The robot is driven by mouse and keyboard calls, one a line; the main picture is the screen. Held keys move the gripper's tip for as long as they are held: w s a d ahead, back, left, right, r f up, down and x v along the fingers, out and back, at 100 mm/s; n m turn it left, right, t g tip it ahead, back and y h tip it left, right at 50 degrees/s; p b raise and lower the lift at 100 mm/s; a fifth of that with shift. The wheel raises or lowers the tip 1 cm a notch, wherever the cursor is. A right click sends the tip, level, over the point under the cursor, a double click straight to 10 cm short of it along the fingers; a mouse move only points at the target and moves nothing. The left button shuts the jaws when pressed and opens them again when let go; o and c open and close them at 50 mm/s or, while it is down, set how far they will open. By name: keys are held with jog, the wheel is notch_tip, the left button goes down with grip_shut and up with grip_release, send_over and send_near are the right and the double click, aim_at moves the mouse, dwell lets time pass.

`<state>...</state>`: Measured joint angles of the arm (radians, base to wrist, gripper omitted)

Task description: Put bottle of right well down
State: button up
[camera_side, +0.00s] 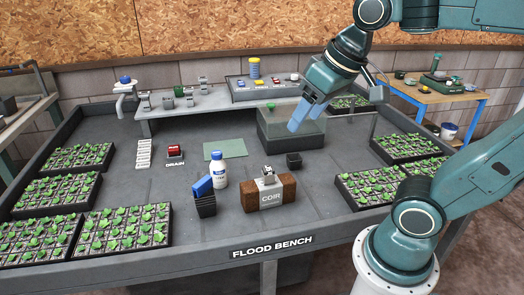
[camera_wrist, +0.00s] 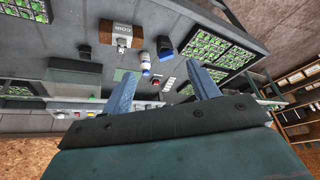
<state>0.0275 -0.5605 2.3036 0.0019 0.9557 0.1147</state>
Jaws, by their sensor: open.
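A white bottle (camera_side: 219,172) with a blue cap stands upright on the grey flood bench (camera_side: 120,190), left of centre in the side view. It also shows in the wrist view (camera_wrist: 146,62), beyond my fingertips. My gripper (camera_side: 306,118) is open, with two blue fingers pointing down, and nothing shows between them. It hangs above or in front of the clear-walled tank (camera_side: 290,135), up and right of the bottle and apart from it. Both fingers also show in the wrist view (camera_wrist: 162,76). I cannot tell which part is the right well.
A black cup (camera_side: 205,207) with a blue item stands just beside the bottle. The COIR block (camera_side: 269,197) and a small black pot (camera_side: 294,160) are to the right. A green mat (camera_side: 225,149) lies behind the bottle. Seedling trays (camera_side: 125,228) line the sides.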

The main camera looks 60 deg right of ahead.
jog(key=s+f+n, duration=0.1)
jog(key=s+f, duration=0.2)
jog(key=s, duration=0.2)
jog(key=shift+a+f+n+t, duration=0.3)
jog(key=shift+a, duration=0.05)
dwell(1.0)
